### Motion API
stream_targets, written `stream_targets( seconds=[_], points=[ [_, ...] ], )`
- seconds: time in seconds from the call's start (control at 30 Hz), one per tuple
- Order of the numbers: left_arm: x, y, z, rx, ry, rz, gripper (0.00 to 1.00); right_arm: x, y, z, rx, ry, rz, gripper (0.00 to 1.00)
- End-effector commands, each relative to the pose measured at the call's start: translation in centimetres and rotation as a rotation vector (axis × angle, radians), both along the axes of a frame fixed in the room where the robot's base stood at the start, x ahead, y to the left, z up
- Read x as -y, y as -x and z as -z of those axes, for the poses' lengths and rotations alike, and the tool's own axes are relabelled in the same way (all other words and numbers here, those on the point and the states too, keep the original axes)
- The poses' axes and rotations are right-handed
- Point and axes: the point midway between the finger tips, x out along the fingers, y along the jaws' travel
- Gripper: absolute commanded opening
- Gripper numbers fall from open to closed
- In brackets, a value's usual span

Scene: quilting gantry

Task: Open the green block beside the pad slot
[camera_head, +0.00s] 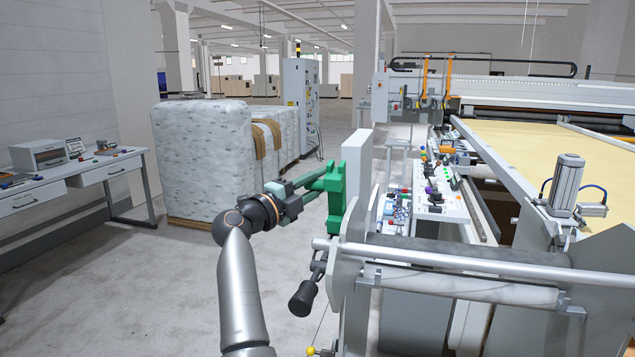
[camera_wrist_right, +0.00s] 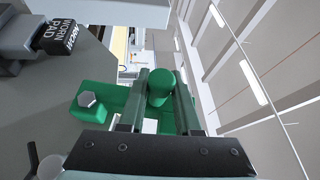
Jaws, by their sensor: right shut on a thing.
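In the right wrist view the block (camera_wrist_right: 97,98) shows a hex bolt head and a round green knob (camera_wrist_right: 160,84). A black piece lettered "WORN PAD" (camera_wrist_right: 60,36) sits at upper left there; the slot is not clear. My left gripper is not in view.
The upright plate (camera_head: 355,185) stands just right of the block. A black-ended lever (camera_head: 303,296) hangs below it. A roller (camera_head: 450,257) and the yellow-topped machine bed (camera_head: 545,142) lie to the right. Wrapped bales (camera_head: 205,155) stand behind; the left floor is clear.

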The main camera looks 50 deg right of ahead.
Motion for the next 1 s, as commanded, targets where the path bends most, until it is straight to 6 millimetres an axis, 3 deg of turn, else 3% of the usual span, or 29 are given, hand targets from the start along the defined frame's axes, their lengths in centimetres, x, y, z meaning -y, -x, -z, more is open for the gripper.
stream_targets(
  seconds=[0.07,0.1,0.33,0.67,0.77,1.0],
  points=[
    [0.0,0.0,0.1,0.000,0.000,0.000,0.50,0.0,-0.1,0.9,-0.012,-0.015,0.001,0.00],
    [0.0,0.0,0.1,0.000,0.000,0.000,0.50,0.0,-0.1,1.0,-0.012,-0.016,0.001,0.34],
    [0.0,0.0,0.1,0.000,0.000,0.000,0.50,0.0,-0.1,0.7,-0.009,-0.011,-0.001,0.59],
    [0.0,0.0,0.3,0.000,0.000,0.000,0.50,-0.5,-0.1,0.5,-0.004,-0.005,0.000,0.59],
    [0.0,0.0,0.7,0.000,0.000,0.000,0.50,-1.8,-0.1,0.9,-0.004,-0.007,-0.001,0.59],
    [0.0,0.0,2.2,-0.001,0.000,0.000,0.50,-6.9,-0.1,1.8,-0.006,-0.009,-0.004,0.59]
  ],
)
